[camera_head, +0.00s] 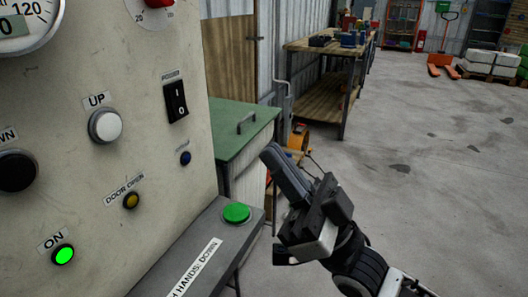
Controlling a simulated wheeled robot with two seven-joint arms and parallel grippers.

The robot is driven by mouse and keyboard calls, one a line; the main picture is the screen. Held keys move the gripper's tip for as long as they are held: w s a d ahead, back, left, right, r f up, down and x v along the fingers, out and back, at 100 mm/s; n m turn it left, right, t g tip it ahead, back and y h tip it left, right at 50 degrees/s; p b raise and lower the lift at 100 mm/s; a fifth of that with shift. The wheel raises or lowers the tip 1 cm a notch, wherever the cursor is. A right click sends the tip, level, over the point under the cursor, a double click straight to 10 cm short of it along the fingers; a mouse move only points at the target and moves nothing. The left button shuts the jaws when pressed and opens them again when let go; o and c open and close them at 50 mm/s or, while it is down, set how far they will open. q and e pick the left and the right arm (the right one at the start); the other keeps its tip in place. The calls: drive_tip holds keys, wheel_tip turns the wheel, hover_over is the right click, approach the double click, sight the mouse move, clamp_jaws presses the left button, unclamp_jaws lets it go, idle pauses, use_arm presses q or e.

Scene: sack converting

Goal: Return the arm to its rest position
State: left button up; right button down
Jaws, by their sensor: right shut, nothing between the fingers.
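My right gripper (283,172) is in the lower middle of the head view, its arm coming in from the lower right. Its fingers are shut with nothing held, and they point up and to the left. The gripper appears in front of a green-topped cabinet and to the right of a green push button (236,213) on a grey ledge. It looks apart from the button. My left gripper is not in view.
A control panel (70,130) fills the left, with a white UP button (106,125), a power switch (176,100) and a lit green ON button (64,255). A green-topped cabinet (235,125) and a workbench (325,50) stand behind. Open concrete floor (440,180) lies right.

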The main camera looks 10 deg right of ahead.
wheel_tip(320, 180, down, 15)
drive_tip(key=w+m+t+h+p, duration=0.25)
drive_tip(key=m+h, duration=0.45)
drive_tip(key=h, duration=0.6)
use_arm(q)
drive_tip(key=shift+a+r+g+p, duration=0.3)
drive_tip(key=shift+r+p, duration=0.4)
drive_tip(key=shift+p, duration=0.45)
use_arm(e)
drive_tip(key=s+d+f+m+g+h, duration=0.1)
drive_tip(key=s+d+f+g+h, duration=0.1)
drive_tip(key=f, duration=0.6)
drive_tip(key=s+d+f+g+h, duration=0.3)
drive_tip(key=s+f+g, duration=0.3)
drive_tip(key=s+f, duration=0.2)
drive_tip(key=shift+s+d+f+m+h, duration=0.25)
drive_tip(key=shift+f+m+h, duration=0.2)
drive_tip(key=shift+h, duration=0.25)
